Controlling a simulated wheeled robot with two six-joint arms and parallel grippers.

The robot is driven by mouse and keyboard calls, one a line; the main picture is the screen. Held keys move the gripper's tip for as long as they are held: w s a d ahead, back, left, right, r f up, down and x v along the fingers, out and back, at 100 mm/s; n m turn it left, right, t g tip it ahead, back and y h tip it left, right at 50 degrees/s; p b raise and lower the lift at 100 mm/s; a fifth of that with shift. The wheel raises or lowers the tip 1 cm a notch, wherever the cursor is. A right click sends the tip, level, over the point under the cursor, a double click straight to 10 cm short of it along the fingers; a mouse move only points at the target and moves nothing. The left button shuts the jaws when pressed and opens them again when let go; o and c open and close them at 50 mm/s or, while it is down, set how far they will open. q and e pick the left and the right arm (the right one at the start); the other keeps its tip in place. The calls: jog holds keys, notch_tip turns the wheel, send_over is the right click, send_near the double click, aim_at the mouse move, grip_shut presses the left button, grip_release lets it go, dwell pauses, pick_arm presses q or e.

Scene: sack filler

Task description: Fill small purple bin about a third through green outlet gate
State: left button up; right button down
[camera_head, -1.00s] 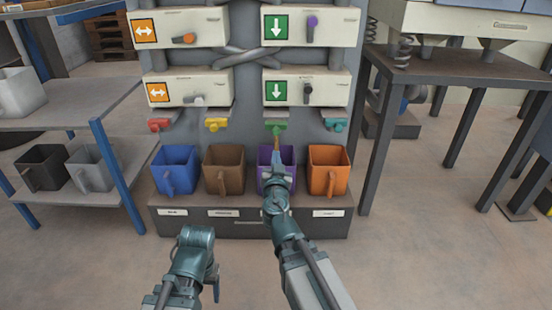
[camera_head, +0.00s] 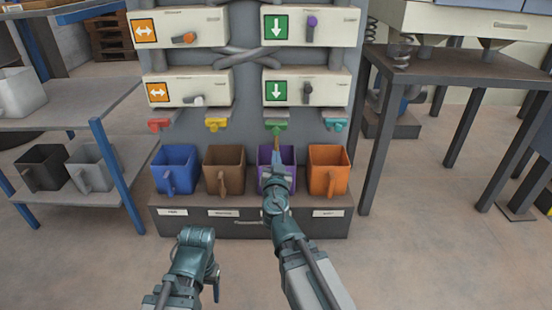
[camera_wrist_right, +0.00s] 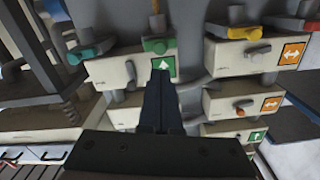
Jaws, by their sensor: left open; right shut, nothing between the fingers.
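The small purple bin (camera_head: 264,156) stands on the low base, between the brown and orange bins, under the green outlet gate (camera_head: 276,126). My right forearm covers much of its front, and I cannot see what is inside. My right gripper (camera_head: 277,145) is shut and empty, with its fingertips just below the green gate. In the right wrist view the green gate (camera_wrist_right: 159,45) shows just beyond the shut fingers (camera_wrist_right: 162,74); contact cannot be told. My left gripper (camera_head: 216,284) hangs open at the lower left, well in front of the bins.
Blue (camera_head: 175,172), brown (camera_head: 224,171) and orange (camera_head: 328,172) bins stand beside the purple one. Red (camera_head: 160,125), yellow (camera_head: 217,125) and teal (camera_head: 335,125) gates flank the green one. Shelves (camera_head: 75,105) stand left, a table (camera_head: 468,73) right. Floor in front is clear.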

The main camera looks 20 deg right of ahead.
jog(key=shift+x, duration=4.65)
jog(key=shift+w+f, duration=0.1)
jog(key=shift+x, duration=2.35)
send_near(276, 133)
jog(key=shift+w, duration=0.1)
